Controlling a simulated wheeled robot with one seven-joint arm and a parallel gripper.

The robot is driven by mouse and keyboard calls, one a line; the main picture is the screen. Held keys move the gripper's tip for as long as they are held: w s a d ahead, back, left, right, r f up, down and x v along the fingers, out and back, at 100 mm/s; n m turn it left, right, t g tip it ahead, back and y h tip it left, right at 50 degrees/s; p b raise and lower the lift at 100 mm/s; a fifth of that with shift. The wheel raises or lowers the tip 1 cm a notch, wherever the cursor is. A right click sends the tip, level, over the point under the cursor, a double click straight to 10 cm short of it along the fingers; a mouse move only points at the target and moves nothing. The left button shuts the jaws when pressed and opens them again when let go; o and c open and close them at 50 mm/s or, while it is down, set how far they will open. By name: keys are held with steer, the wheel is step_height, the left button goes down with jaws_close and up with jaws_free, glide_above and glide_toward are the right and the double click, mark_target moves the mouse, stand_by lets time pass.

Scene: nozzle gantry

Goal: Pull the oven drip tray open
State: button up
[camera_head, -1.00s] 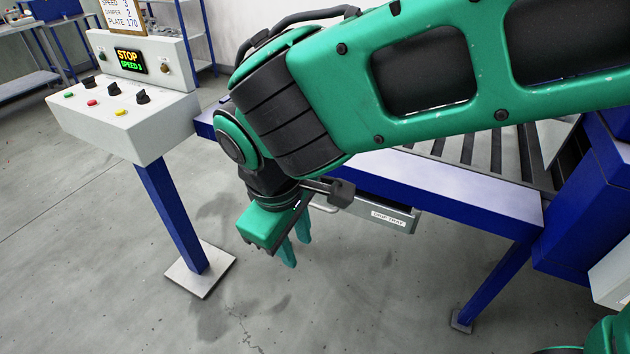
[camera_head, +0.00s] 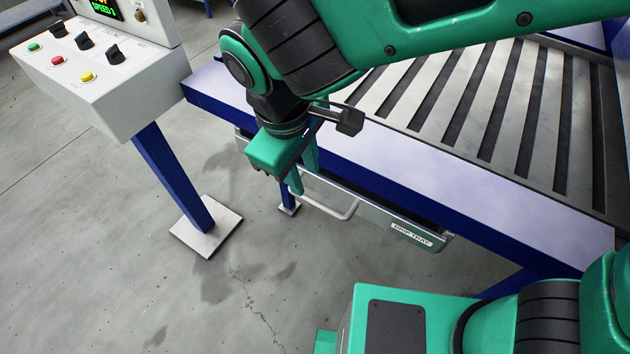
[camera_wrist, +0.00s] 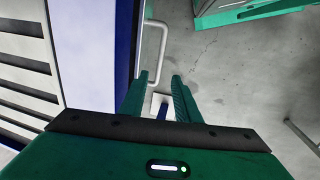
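The drip tray (camera_head: 375,213) is a grey metal drawer with a "DRIP TRAY" label, under the blue front beam of the slatted table. It looks shut. Its pale bar handle (camera_head: 335,213) stands out from the front. My gripper (camera_head: 304,178) points down beside the left end of the handle in the head view. The near finger partly hides the handle's left end in the head view; contact there cannot be told.
The blue beam (camera_head: 400,170) runs just above the tray, close to my gripper. A white control box (camera_head: 95,75) on a blue post (camera_head: 175,175) stands to the left. The concrete floor (camera_head: 110,280) in front of the tray is clear.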

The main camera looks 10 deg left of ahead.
mark_target(313, 200)
steer(key=f, duration=0.3)
steer(key=w+f, duration=0.1)
steer(key=f, duration=0.2)
steer(key=d+f, duration=0.1)
steer(key=f, duration=0.2)
steer(key=shift+w+f, duration=0.35)
steer(key=shift+w, duration=0.05)
jaws_close()
